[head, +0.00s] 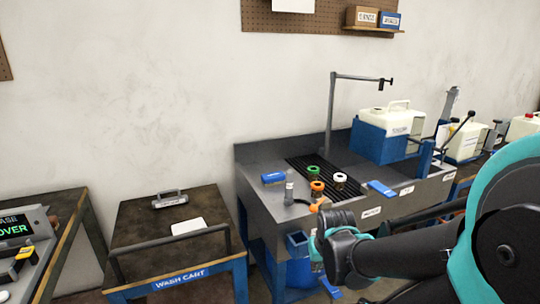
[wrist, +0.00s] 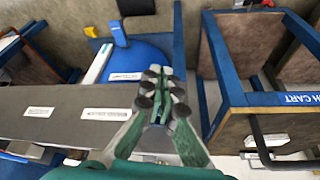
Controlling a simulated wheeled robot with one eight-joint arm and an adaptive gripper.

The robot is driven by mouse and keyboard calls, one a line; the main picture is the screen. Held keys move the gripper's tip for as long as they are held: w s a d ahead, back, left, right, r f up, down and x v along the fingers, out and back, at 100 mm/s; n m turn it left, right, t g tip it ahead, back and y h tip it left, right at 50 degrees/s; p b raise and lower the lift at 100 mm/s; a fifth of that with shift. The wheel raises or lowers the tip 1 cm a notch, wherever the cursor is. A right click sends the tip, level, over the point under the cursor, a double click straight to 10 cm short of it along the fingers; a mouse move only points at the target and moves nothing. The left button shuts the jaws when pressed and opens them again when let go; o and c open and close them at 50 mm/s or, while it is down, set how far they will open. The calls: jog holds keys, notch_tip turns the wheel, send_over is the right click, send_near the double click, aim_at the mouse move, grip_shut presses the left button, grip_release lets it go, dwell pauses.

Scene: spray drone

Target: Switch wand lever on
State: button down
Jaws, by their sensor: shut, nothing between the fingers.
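My gripper (wrist: 160,88) is shut and empty in the wrist view, its green fingers together with dark round pads. In the head view my black wrist hangs in front of the sink bench, and the fingertips are hard to make out there. An upright blue lever-like piece (wrist: 118,33) stands past the fingertips, up and left of them, apart from them in the picture. It is by a rounded blue body (wrist: 140,58) with a white label. A small yellow piece (wrist: 90,32) is left of it. I cannot tell for sure which part is the wand lever.
The grey sink bench (head: 262,210) has a labelled front edge (wrist: 60,100) left of my fingers. Orange- and green-topped bottles and a white jug (head: 393,112) stand on it. The blue-framed wash cart (head: 180,280) is to the left, and at right in the wrist view (wrist: 235,98).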

aim_at(324, 200)
jog(key=w+d+r+n+g+y, duration=0.1)
jog(key=w+d+r+n, duration=0.3)
jog(key=r, duration=0.3)
jog(key=w+d+r+n+y, duration=0.1)
jog(key=w+d+r+n, duration=0.1)
jog(key=w+d+r, duration=0.3)
jog(key=w+d+r+n+g, duration=0.1)
jog(key=w+d+r+n, duration=0.2)
jog(key=w+r, duration=0.4)
jog(key=w+a+f, duration=0.1)
jog(key=f, duration=0.2)
jog(key=w+a+f, duration=0.1)
jog(key=a+f, duration=0.1)
jog(key=f, duration=0.1)
jog(key=w+a+f, duration=0.1)
jog(key=a+f, duration=0.1)
jog(key=f, duration=0.1)
jog(key=shift+w+a, duration=0.2)
jog(key=shift+a, duration=0.05)
